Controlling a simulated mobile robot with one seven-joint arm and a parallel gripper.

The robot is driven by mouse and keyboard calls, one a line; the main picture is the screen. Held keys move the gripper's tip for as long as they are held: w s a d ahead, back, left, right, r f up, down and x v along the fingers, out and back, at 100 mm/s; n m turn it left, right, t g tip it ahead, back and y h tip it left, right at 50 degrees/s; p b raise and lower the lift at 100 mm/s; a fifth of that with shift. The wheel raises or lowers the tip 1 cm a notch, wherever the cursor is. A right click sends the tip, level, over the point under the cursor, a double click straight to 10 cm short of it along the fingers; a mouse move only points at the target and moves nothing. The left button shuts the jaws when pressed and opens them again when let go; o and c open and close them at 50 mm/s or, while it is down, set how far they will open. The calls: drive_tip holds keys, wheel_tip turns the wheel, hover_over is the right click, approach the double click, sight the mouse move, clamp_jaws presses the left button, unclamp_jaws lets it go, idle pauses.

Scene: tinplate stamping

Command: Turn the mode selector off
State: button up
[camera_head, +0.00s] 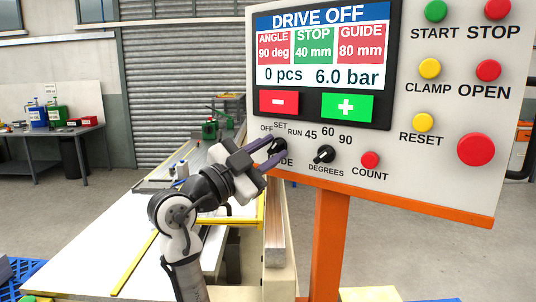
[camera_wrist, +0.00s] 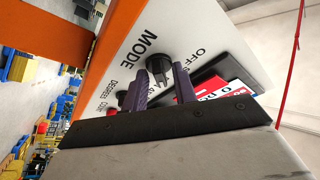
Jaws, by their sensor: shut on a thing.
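The mode selector (camera_head: 279,146) is a black knob at the lower left of the control panel, under the labels OFF, SET and RUN. The word MODE below it is partly hidden by a finger. My gripper (camera_head: 278,148) reaches it from the lower left, with its purple fingers on either side of the knob. In the wrist view the mode selector (camera_wrist: 158,66) shows between the fingertips, beside the word MODE. My gripper is shut on it. Which label the knob points to is hard to tell. The screen (camera_head: 321,62) reads DRIVE OFF.
The degrees selector (camera_head: 324,154) and the red count button (camera_head: 370,160) sit just right of the mode selector. Red minus (camera_head: 279,101) and green plus (camera_head: 347,106) keys lie above. An orange post (camera_head: 328,240) carries the panel. A machine bed (camera_head: 135,245) extends behind my arm.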

drive_tip(key=n+t, duration=0.1)
drive_tip(key=n, duration=0.1)
drive_tip(key=n+t+y+b, duration=0.1)
drive_tip(key=n, duration=0.2)
drive_tip(key=shift+s+d+f+n, duration=0.1)
drive_tip(key=shift+d+n, duration=0.05)
drive_tip(key=shift+n, duration=0.15)
drive_tip(key=n+t+y, duration=0.1)
drive_tip(key=n, duration=0.2)
drive_tip(key=n+t+y, duration=0.2)
drive_tip(key=n, duration=0.1)
drive_tip(key=shift+d+n+p, duration=0.1)
drive_tip(key=shift+n+p, duration=0.3)
drive_tip(key=n+y+p, duration=0.1)
drive_tip(key=n, duration=0.1)
drive_tip(key=n+y+p, duration=0.1)
drive_tip(key=n, duration=0.1)
drive_tip(key=n+t+y+p, duration=0.1)
drive_tip(key=n, duration=0.1)
drive_tip(key=shift+s+d+r+n, duration=0.1)
drive_tip(key=shift+s+r+n, duration=0.05)
drive_tip(key=shift+r+n, duration=0.15)
drive_tip(key=shift+f+n+y+p, duration=0.1)
drive_tip(key=shift+n+y+p, duration=1.1)
drive_tip(key=shift+n+p, duration=0.85)
drive_tip(key=shift+n, duration=0.55)
drive_tip(key=o, duration=0.6)
drive_tip(key=shift+s+f+b, duration=0.1)
drive_tip(key=shift+b, duration=0.25)
